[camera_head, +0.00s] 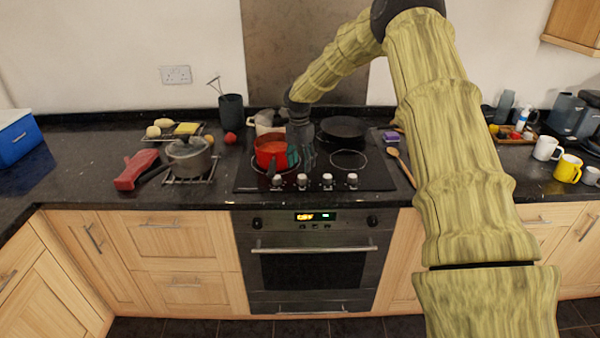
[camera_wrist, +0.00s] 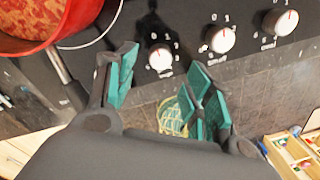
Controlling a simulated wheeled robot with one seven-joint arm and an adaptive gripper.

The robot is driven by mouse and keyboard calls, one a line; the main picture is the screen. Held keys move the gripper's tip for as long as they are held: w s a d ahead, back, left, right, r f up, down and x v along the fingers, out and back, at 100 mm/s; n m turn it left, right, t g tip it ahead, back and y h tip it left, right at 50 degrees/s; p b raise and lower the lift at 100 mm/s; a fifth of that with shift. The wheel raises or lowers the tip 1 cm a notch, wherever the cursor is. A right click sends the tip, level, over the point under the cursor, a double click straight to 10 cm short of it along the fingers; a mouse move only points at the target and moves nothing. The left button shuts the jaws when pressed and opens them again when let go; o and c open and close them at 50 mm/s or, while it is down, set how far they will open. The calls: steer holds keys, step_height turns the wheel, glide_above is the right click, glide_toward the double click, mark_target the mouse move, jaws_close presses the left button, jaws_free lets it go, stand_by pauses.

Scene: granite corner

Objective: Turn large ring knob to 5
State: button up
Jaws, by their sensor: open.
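Several white control knobs line the front of the black hob (camera_head: 225,183), one of them this knob (camera_head: 327,180) right of centre. I cannot tell which one is for the large ring. My gripper (camera_wrist: 162,85) is open and empty, its teal fingers apart, with the near knob showing beyond the gap between them. In the head view my gripper (camera_head: 300,155) points down beside the red pot.
A red pot (camera_head: 270,148) of reddish food sits close to my gripper, its handle (camera_wrist: 62,70) near the left finger. A black pan (camera_head: 343,129) is on the back right ring. A wooden spoon (camera_head: 401,164) lies right of the hob. The front right ring (camera_head: 348,159) is bare.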

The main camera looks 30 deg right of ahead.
mark_target(302, 176)
steer(key=shift+s+f+p, duration=0.15)
steer(key=shift+f+p, duration=0.55)
steer(key=shift+f, duration=2.1)
steer(key=c, duration=1)
